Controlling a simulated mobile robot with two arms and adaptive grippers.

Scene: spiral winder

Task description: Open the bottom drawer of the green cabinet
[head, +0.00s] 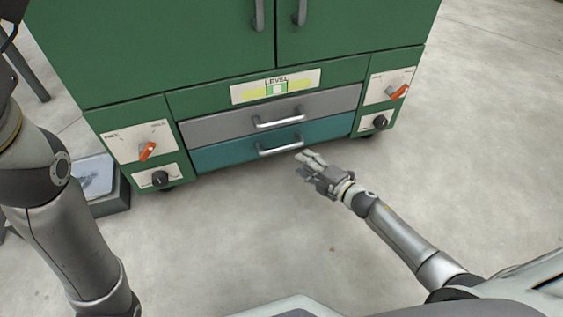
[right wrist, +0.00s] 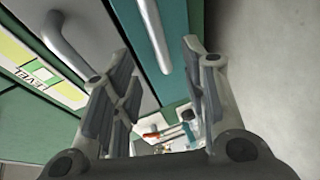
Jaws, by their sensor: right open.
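The green cabinet (head: 150,50) stands at the top of the head view. Its bottom drawer (head: 225,152) has a teal front and a silver bar handle (head: 280,147), and looks shut. A grey drawer (head: 225,122) with a similar handle sits just above it. My right gripper (head: 306,160) is open and empty, just right of and below the bottom handle. In the right wrist view the bottom handle (right wrist: 153,35) lies ahead of the spread fingers (right wrist: 155,75), near their tips, and does not appear gripped. My left arm shows at the left of the head view; its gripper is not visible.
Panels with red switches (head: 147,151) (head: 398,91) and black knobs flank the drawers. A level label (head: 275,87) is above them. A dark box with a pale top (head: 97,177) stands on the floor left of the cabinet. The floor (head: 230,235) in front is clear.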

